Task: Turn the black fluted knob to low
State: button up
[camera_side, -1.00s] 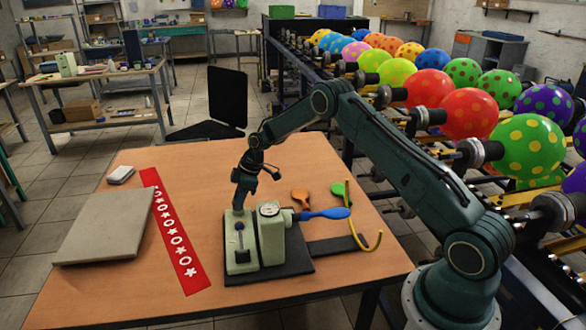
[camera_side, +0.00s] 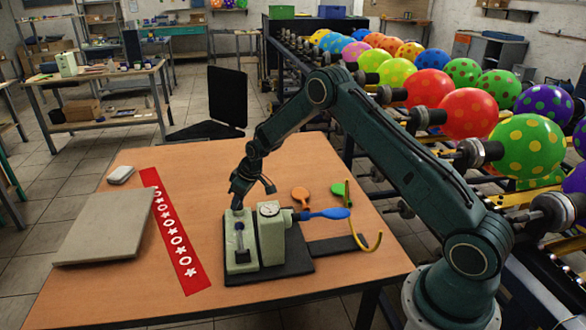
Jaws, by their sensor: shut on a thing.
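The pale green machine (camera_side: 271,240) stands on a black base plate on the orange table. It has a round white dial (camera_side: 268,209) on its taller right block and a dark upright lever (camera_side: 240,238) on the front of its lower left block. My gripper (camera_side: 237,206) points down at the top of the left block and is shut on the black fluted knob there. The fingers hide most of the knob, so its pointer setting cannot be read.
A red patterned strip (camera_side: 175,232) and a grey slab (camera_side: 104,228) lie left. The table front is clear.

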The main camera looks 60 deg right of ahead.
jog(key=shift+m+h, duration=0.4)
jog(key=shift+m, duration=0.6)
jog(key=o, duration=1)
jog(key=shift+r, duration=0.1)
jog(key=v, duration=1.3)
jog(key=shift+s+r, duration=0.2)
jog(key=shift+r, duration=0.1)
